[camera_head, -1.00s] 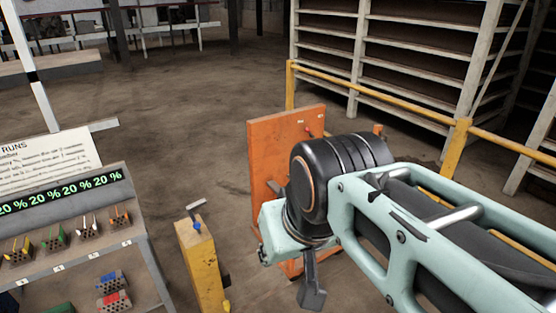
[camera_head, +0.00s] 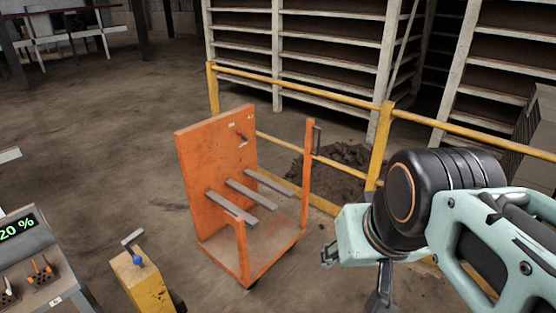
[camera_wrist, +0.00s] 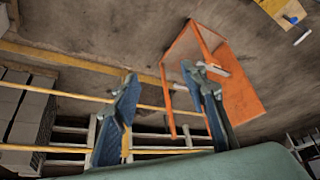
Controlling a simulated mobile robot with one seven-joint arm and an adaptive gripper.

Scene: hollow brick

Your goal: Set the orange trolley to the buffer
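The orange trolley (camera_head: 212,160) stands on the floor near the middle of the head view. It has an upright orange panel, three grey bars sticking out, a low base and orange posts at its front. A small red part sits high on the panel. My gripper (camera_wrist: 160,74) is open in the wrist view, its two blue fingers apart with nothing between them. The trolley also shows tilted in the wrist view (camera_wrist: 238,90), partly behind the right finger. In the head view my gripper is to the right of the trolley, apart from it. I cannot tell which place is the buffer.
A yellow post (camera_head: 150,290) with a lever and blue knob stands front left, beside a panel (camera_head: 30,265) with a green display. A yellow railing (camera_head: 300,97) runs behind the trolley, with a dirt pile (camera_head: 345,170) and shelves (camera_head: 335,45) beyond. Open floor lies left.

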